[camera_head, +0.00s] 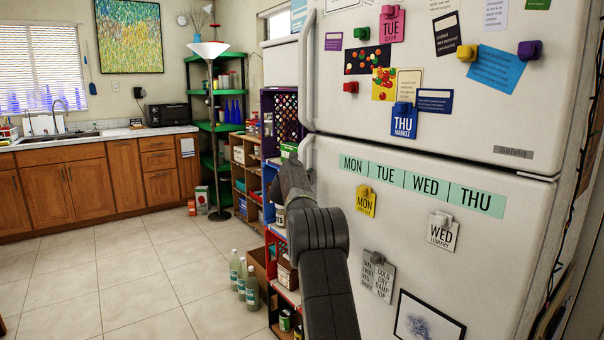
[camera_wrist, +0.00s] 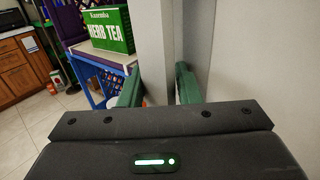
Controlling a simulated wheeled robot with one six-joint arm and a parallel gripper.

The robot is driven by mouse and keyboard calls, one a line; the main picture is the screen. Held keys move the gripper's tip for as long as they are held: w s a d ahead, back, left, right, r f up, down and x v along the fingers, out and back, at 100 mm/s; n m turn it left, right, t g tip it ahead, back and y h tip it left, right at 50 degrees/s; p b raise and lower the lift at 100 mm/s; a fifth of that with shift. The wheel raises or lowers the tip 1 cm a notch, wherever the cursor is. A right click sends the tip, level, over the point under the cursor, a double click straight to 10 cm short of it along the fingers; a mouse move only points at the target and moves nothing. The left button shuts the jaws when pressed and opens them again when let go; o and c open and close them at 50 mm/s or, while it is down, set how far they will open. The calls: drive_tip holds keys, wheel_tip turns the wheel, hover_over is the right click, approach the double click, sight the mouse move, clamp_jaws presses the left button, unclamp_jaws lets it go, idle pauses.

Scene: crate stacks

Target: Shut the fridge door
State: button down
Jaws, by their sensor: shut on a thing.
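The white fridge fills the right side of the head view, with an upper door (camera_head: 345,110) and a lower door (camera_head: 400,245) covered in magnets and notes. The lower door's handle (camera_head: 306,150) runs down its left edge. My gripper (camera_head: 293,168) is at this handle; its fingertips are partly hidden by my dark arm. In the wrist view, the green fingers of my gripper (camera_wrist: 159,86) stand either side of a pale vertical handle (camera_wrist: 153,50), shut on it. The lower door front (camera_wrist: 245,50) is to the right. I cannot tell whether the door stands ajar.
Left of the fridge are crate shelves (camera_head: 246,183) and a green herb tea box (camera_wrist: 107,31). Several bottles (camera_head: 251,287) stand on the floor beside them. A green corner shelf (camera_head: 222,135) and lamp stand farther back. The tiled floor (camera_head: 130,270) at left is clear.

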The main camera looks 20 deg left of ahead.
drive_tip(key=c, duration=1.1)
unclamp_jaws()
drive_tip(key=shift+w+d+f, duration=0.15)
drive_tip(key=shift+d+f, duration=0.05)
drive_tip(key=shift+d, duration=0.2)
drive_tip(key=s+b, duration=0.3)
drive_tip(key=s, duration=1.1)
drive_tip(key=shift+s+r+b, duration=0.1)
drive_tip(key=shift+r+b, duration=0.1)
drive_tip(key=shift+b, duration=0.15)
drive_tip(key=shift+a, duration=0.1)
drive_tip(key=w+p, duration=0.3)
drive_tip(key=w, duration=0.9)
drive_tip(key=shift+w, duration=0.3)
drive_tip(key=shift+r, duration=0.1)
